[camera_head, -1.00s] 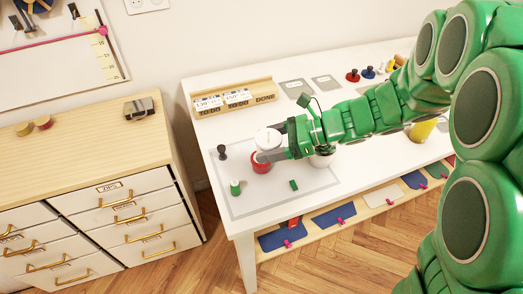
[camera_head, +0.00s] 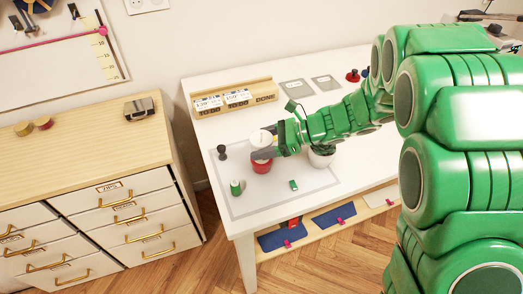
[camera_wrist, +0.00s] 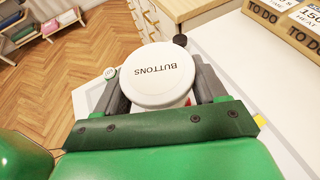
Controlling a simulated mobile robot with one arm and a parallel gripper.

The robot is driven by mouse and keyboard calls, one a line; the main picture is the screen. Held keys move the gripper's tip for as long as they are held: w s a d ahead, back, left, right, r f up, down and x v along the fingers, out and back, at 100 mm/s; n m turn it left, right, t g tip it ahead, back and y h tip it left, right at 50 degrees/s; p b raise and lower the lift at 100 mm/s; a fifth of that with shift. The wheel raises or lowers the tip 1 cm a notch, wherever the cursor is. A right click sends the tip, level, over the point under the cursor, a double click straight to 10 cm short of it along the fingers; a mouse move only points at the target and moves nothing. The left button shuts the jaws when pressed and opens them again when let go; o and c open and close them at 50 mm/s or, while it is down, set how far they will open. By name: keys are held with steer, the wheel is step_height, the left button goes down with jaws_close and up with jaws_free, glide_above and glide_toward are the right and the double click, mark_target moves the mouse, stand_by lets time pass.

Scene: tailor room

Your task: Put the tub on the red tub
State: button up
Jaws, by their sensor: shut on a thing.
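The white tub (camera_head: 261,137), with a round lid, is between the fingers of my gripper (camera_head: 263,153). In the wrist view the lid of the white tub (camera_wrist: 158,76) reads BUTTONS, and a grey finger of my gripper (camera_wrist: 160,90) is on each side of it. The red tub (camera_head: 261,167) is directly below the white tub on the grey mat. The finger hides the join, so I cannot tell whether the tubs touch. A small patch of red shows beside the white tub in the wrist view.
On the grey mat (camera_head: 240,205) are a dark knobbed piece (camera_head: 222,152), a green spool (camera_head: 236,188) and a small green block (camera_head: 294,185). A wooden label rack (camera_head: 235,97) is behind. The mat's front is mostly clear.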

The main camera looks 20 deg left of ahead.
steer(key=shift+f, duration=1.55)
steer(key=shift+f, duration=0.35)
steer(key=shift+f, duration=0.1)
steer(key=o, duration=0.8)
steer(key=shift+o, duration=1.4)
steer(key=shift+s+f, duration=0.15)
steer(key=shift+f, duration=0.05)
steer(key=shift+d, duration=0.1)
